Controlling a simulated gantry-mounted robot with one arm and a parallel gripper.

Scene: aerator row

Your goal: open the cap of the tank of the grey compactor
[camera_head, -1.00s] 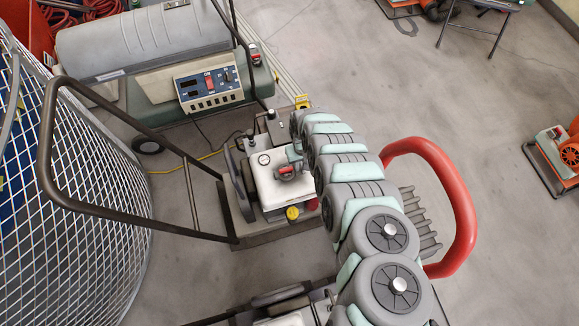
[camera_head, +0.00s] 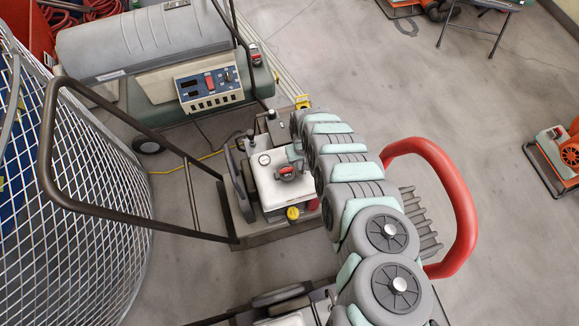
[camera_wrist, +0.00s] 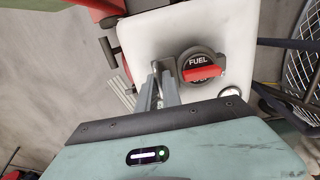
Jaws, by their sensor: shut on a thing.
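The grey compactor (camera_head: 240,218) stands low on the floor in the middle of the head view, with a long dark handle frame. Its white tank (camera_head: 266,187) carries a round dark cap (camera_head: 287,172) with a red grip bar. In the wrist view the cap (camera_wrist: 203,60) reads FUEL, and its red bar (camera_wrist: 203,73) lies nearly level across it on the white tank (camera_wrist: 150,35). My gripper (camera_wrist: 164,76) is shut at the cap's left side, by the bar's left end. The exact contact is hard to see. In the head view my arm partly hides that spot.
A yellow cap (camera_head: 292,213) and a gauge (camera_head: 264,159) sit close to the cap. A wire mesh cage (camera_head: 80,220) stands at left. A large grey-green machine (camera_head: 150,60) is behind. A red curved handle (camera_head: 455,200) is right of my arm.

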